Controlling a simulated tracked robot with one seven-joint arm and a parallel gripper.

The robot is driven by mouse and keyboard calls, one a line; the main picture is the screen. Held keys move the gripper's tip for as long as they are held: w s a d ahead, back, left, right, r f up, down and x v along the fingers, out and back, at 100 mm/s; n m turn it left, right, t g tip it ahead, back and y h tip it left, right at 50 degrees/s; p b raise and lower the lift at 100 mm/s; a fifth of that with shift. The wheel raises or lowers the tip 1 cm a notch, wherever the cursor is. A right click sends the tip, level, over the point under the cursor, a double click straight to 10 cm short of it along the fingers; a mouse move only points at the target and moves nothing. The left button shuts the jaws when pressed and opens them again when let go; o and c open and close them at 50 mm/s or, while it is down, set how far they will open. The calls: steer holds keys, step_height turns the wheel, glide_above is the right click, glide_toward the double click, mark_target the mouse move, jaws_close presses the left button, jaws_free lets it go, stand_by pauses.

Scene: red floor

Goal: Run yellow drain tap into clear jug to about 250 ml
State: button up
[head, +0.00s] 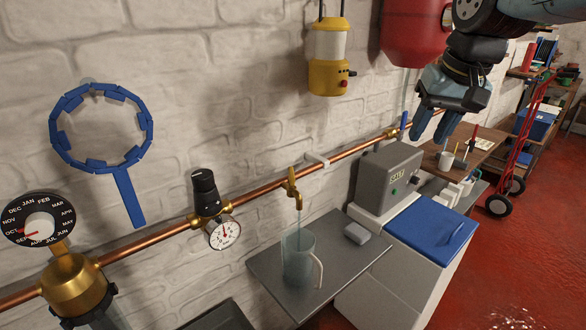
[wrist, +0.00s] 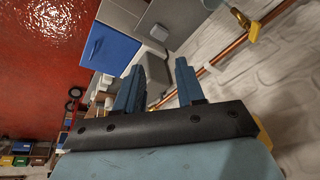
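The yellow drain tap (head: 291,188) sticks out from below the copper pipe, its spout pointing down. It also shows at the top right of the wrist view (wrist: 252,31). The clear jug (head: 298,262) stands upright under the spout on a grey shelf (head: 262,268). Its handle faces right. My gripper (head: 428,137) hangs at the upper right of the head view, well right of and apart from the tap and jug. In the wrist view its two blue fingers (wrist: 160,66) are apart with nothing between them.
A small grey block (head: 357,233) lies on the shelf beside the jug. A grey salt unit (head: 386,182) with a blue lid (head: 430,230) stands to the right. A pressure gauge (head: 224,233) sits left of the tap. A yellow lantern-like unit (head: 328,58) hangs above.

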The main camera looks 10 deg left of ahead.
steer(key=w+a+n+g, duration=0.1)
steer(key=w+a, duration=0.2)
steer(key=a, duration=0.3)
steer(key=w+a+g, duration=0.1)
steer(key=w+a, duration=0.3)
steer(key=a, duration=0.2)
steer(key=g+h, duration=0.1)
glide_above(292, 171)
step_height(292, 171, down, 3)
steer(key=shift+n, duration=0.4)
step_height(292, 171, down, 13)
steer(key=shift+s+r, duration=0.1)
steer(key=shift+c, duration=0.2)
jaws_close()
